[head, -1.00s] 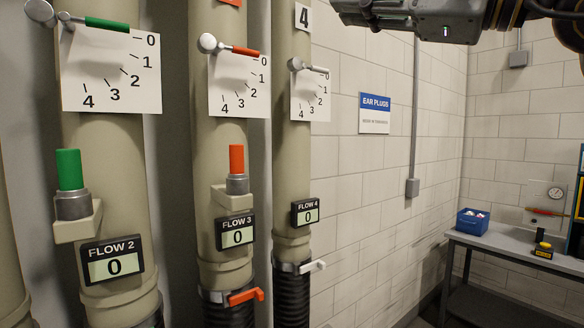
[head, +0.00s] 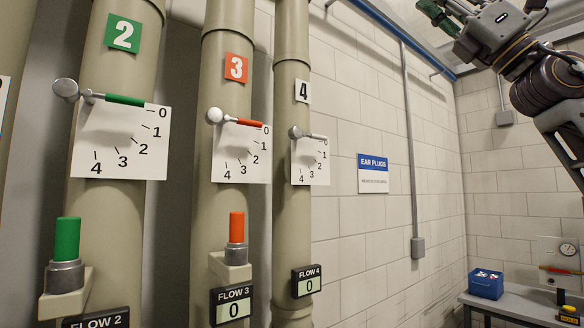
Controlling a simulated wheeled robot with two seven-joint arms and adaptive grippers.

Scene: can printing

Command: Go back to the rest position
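My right arm is raised at the top right of the head view. Its gripper (head: 438,15) is small and dark near the top edge, in front of the wall and away from the pipes; whether its fingers are open or shut is unclear. My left gripper is not in view. The green lever (head: 125,99) of pipe 2, the orange lever (head: 250,122) of pipe 3 and the white lever (head: 318,137) of pipe 4 all point right, close to 0 on their scales.
Flow 3 display (head: 233,309) and Flow 4 display (head: 307,285) read 0. The Flow 2 display (head: 96,320) is cut off below. A blue bin (head: 486,284) stands on a bench (head: 512,303) at lower right. An ear plugs sign (head: 372,174) hangs on the brick wall.

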